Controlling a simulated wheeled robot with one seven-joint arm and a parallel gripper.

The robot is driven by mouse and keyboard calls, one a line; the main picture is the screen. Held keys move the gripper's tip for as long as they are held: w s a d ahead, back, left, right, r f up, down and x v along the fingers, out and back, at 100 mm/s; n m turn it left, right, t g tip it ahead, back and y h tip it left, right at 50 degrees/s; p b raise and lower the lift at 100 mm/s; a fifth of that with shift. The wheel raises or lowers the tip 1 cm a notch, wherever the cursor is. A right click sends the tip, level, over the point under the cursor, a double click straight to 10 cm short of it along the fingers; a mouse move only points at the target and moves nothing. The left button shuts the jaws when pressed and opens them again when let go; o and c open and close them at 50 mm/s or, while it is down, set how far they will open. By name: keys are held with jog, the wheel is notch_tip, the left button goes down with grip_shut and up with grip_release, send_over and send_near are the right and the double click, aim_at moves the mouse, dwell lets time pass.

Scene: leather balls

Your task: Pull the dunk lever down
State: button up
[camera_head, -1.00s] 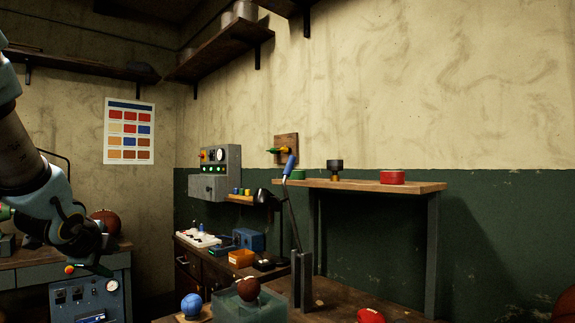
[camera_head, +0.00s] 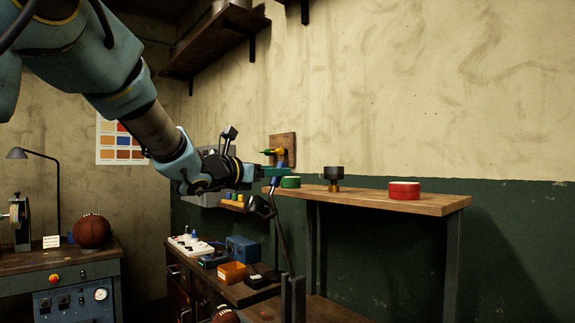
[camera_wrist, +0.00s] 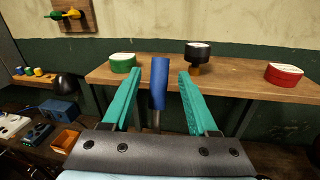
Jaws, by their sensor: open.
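The dunk lever is a thin dark rod with a blue handle (camera_wrist: 159,84), rising from a dark upright bracket (camera_head: 292,296) on a low wooden surface. The lever stands up, tilted slightly left in the head view, where the gripper partly covers its blue top (camera_head: 273,183). My gripper (camera_wrist: 157,75) is open, its two teal fingers on either side of the blue handle in the wrist view. A gap shows between the handle and each finger. In the head view my gripper (camera_head: 275,174) is level with the handle's top.
A wooden shelf (camera_head: 420,203) behind the lever holds a green tin (camera_head: 290,182), a dark round-topped tool (camera_head: 333,176) and a red tin (camera_head: 404,190). A black lamp head (camera_head: 259,206), blue box (camera_head: 242,248) and orange bin (camera_head: 232,272) are left of the rod.

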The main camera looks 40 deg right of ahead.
jog(key=d, duration=0.2)
jog(key=d+p, duration=0.2)
jog(key=d, duration=0.1)
jog(key=shift+w+d, duration=0.35)
grip_shut()
dwell(1.2)
